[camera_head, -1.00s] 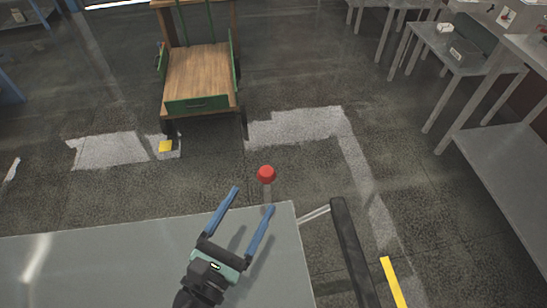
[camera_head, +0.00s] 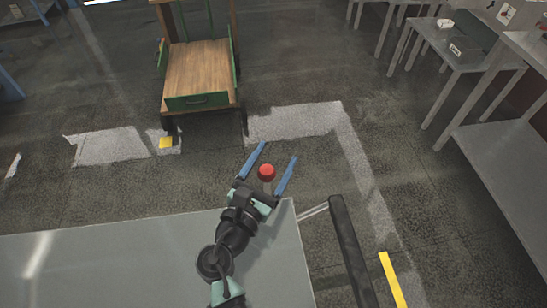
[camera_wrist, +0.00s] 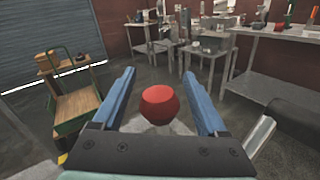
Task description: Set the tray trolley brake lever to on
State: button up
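The brake lever's red knob (camera_head: 267,171) stands just past the far edge of the grey tray trolley top (camera_head: 130,262). My gripper (camera_head: 276,152) is open, with its two blue fingers on either side of the knob. In the wrist view the red knob (camera_wrist: 160,104) sits between the blue fingers of my gripper (camera_wrist: 163,80), with visible gaps on both sides. The lever's shaft below the knob is mostly hidden by my gripper.
A dark handle bar (camera_head: 350,250) runs along the right of the trolley top. A wooden cart with green sides (camera_head: 197,75) stands ahead. Grey metal tables (camera_head: 515,170) are at the right. Floor between them is clear.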

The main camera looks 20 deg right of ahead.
grip_shut()
dwell(1.3)
